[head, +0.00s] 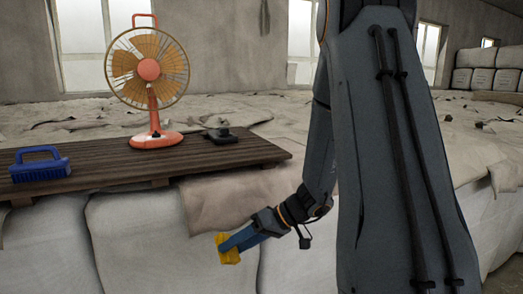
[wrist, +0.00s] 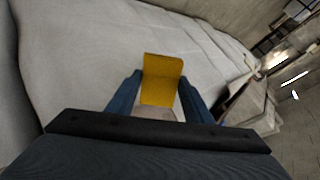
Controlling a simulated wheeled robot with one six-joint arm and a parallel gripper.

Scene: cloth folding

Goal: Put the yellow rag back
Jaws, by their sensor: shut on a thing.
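The yellow rag (head: 229,249) is a small folded piece of cloth. My gripper (head: 231,246) is shut on it and holds it in front of the pale wrapped bales, lower than the wooden pallet top. In the wrist view the rag (wrist: 162,80) stands up between the two blue fingers of my gripper (wrist: 160,90). The part between the fingers is partly hidden. In the head view I cannot tell whether the rag touches the bale behind it.
The dark wooden pallet (head: 95,168) lies on the bales (head: 135,240). On it are a blue brush (head: 40,168), an orange fan (head: 150,75) and a small dark object (head: 220,135). A brown sheet (head: 225,200) hangs over the bales' front edge.

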